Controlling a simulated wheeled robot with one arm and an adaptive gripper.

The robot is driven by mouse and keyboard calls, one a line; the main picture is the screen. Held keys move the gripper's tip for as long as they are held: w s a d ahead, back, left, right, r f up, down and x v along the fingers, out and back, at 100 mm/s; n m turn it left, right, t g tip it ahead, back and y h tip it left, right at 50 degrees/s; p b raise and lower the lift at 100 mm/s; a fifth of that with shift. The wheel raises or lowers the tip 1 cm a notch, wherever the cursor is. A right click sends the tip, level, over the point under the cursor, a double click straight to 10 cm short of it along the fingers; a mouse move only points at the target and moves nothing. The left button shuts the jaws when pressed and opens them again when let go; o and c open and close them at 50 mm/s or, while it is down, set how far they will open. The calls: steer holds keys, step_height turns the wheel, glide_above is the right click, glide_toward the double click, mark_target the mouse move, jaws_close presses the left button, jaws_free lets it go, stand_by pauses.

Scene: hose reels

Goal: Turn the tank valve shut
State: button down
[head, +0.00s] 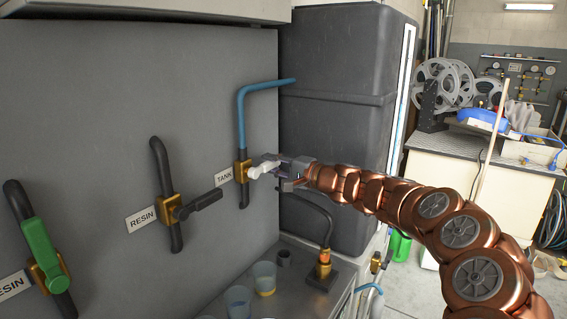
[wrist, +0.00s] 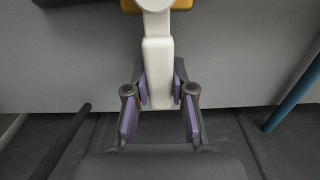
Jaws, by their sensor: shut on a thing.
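The tank valve has a brass body (head: 242,171) on the blue pipe, beside the TANK label (head: 224,176). Its white handle (head: 262,169) points right, across the upright pipe and tilted slightly up. My gripper (head: 280,172) comes from the right and is shut on the handle's outer end. In the wrist view the white handle (wrist: 158,70) runs down from the brass body (wrist: 181,4) between my gripper's purple-padded fingers (wrist: 159,92).
Left of it are a RESIN valve with a black handle (head: 200,205) and another with a green handle (head: 42,252). Below, cups (head: 264,275) and a black pipe fitting (head: 322,272) stand on a metal counter. A dark tank (head: 340,110) stands behind my gripper.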

steer(key=shift+s+a+f, duration=0.1)
steer(key=shift+a+f, duration=0.05)
steer(key=shift+f, duration=0.05)
steer(key=c, duration=1.1)
jaws_free()
steer(key=shift+c, duration=0.2)
steer(key=shift+o, duration=0.9)
steer(key=shift+r, duration=0.15)
steer(key=shift+d, duration=0.2)
steer(key=v, duration=1.2)
